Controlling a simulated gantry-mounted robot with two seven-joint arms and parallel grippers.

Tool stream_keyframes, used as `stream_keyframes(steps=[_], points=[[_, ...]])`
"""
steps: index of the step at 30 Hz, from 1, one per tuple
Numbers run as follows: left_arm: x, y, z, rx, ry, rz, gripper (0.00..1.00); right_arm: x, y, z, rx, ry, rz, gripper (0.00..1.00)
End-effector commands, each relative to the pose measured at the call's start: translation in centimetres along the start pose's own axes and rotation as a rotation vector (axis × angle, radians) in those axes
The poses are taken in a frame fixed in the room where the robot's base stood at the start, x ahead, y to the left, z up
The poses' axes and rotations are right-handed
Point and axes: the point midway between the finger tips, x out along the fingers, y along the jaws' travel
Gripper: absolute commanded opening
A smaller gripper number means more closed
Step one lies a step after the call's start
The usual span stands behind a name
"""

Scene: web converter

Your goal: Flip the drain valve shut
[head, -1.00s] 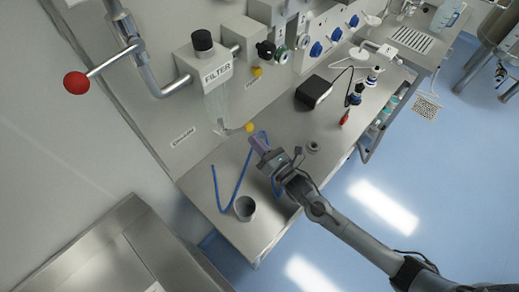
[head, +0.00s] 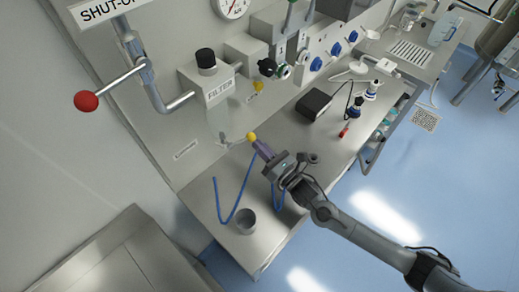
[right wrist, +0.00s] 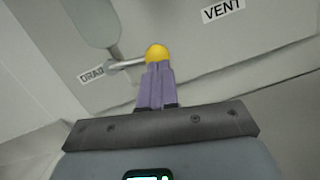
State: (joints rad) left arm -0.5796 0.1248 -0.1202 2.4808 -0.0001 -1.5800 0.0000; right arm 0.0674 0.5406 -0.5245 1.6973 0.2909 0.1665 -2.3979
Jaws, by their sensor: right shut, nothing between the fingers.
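The drain valve's yellow ball knob (head: 251,136) sits on a thin metal lever below the clear bowl (head: 221,124) of the filter (head: 206,85). In the right wrist view the knob (right wrist: 157,53) is straight beyond my fingertips, and the lever (right wrist: 126,64) runs left from it to the bowl's stem. My right gripper (head: 258,146) is shut and empty, its purple fingers (right wrist: 158,68) together. The tips are at the knob's near side; whether they touch it I cannot tell. The fingers hide part of the knob's underside. My left gripper is not in view.
A red-knobbed lever (head: 87,101) sticks out at the left. A second yellow knob (head: 258,86) is on the wall panel right of the filter. On the bench are a grey cup (head: 246,221), a blue hose (head: 236,205) and a black box (head: 314,104).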

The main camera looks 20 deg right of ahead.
Motion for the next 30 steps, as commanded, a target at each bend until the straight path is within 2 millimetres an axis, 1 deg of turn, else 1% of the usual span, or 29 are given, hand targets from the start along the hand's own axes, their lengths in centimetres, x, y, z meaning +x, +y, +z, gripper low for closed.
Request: stream_keyframes(steps=[7, 10, 14, 17, 19, 24, 30], points=[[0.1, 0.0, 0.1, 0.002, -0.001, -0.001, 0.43, 0.0, 0.0, -0.1, 0.003, -0.001, 0.0, 0.0], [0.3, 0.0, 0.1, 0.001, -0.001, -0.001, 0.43, -0.1, 0.0, -0.4, 0.003, 0.0, 0.0, 0.0], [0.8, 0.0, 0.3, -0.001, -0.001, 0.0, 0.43, -0.8, 0.0, -1.4, 0.003, 0.002, 0.001, 0.0], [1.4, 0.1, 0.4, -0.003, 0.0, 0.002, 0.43, -1.6, 0.1, -2.7, 0.004, 0.004, 0.004, 0.0], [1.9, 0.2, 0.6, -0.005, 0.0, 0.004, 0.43, -2.2, 0.1, -3.6, 0.003, 0.003, 0.006, 0.0], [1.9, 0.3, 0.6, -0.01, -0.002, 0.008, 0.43, -5.8, 0.1, -3.3, 0.002, 0.006, 0.006, 0.0], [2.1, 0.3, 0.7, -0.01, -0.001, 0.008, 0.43, -9.3, 0.1, -3.2, 0.003, 0.005, 0.005, 0.0]])
